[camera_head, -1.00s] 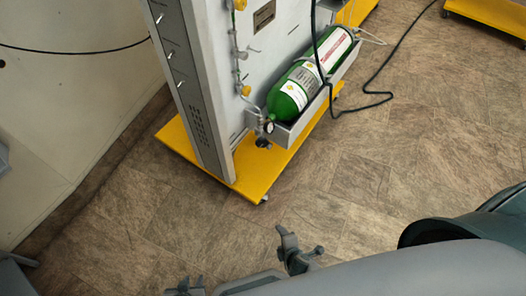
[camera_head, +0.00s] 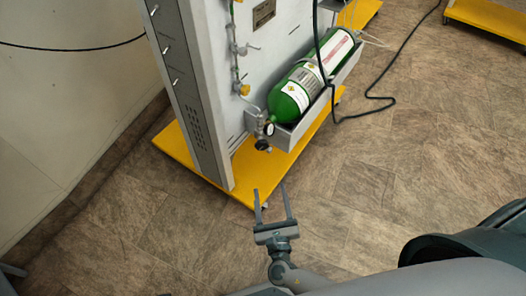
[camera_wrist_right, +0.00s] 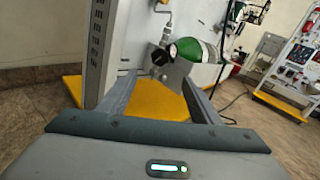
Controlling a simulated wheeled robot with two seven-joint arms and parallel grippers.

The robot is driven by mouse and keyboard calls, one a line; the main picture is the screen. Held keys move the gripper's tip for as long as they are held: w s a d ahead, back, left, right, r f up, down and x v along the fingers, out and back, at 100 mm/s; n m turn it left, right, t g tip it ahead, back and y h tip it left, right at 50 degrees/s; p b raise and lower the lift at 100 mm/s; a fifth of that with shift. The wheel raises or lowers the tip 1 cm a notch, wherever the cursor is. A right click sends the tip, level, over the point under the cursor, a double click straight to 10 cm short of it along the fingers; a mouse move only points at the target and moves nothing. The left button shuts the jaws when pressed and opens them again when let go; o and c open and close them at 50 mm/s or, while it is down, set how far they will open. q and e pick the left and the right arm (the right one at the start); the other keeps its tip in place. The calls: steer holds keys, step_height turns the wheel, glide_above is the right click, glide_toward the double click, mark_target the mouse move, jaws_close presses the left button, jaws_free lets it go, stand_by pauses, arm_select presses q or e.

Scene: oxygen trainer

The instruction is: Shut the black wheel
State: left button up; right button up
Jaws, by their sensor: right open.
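The black wheel (camera_head: 262,145) sits at the valve end of the green oxygen cylinder (camera_head: 290,98), low on the trainer's side, just below a small round gauge (camera_head: 268,129). The wheel also shows in the right wrist view (camera_wrist_right: 159,57), between and beyond my finger tips. My right gripper (camera_head: 271,188) is open and empty, below the wheel in the head view, fingers pointing up toward it. A clear gap separates the tips from the wheel. In the right wrist view the open fingers (camera_wrist_right: 160,78) frame the wheel area. My left gripper is not seen.
The grey trainer panel (camera_head: 205,100) stands on a yellow base (camera_head: 262,178) close beyond my right gripper. A grey tray (camera_head: 318,110) holds the cylinder. A black cable (camera_head: 375,108) hangs and runs over the floor.

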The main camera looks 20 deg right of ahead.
steer(key=shift+w, duration=0.1)
glide_toward(262, 147)
steer(key=w, duration=0.3)
steer(key=w+d, duration=0.1)
steer(key=w, duration=0.2)
steer(key=shift+w+d, duration=0.15)
steer(key=shift+w, duration=0.1)
steer(key=shift+w+d, duration=0.15)
steer(key=shift+w, duration=0.6)
steer(key=shift+c, duration=0.6)
steer(key=c, duration=0.9)
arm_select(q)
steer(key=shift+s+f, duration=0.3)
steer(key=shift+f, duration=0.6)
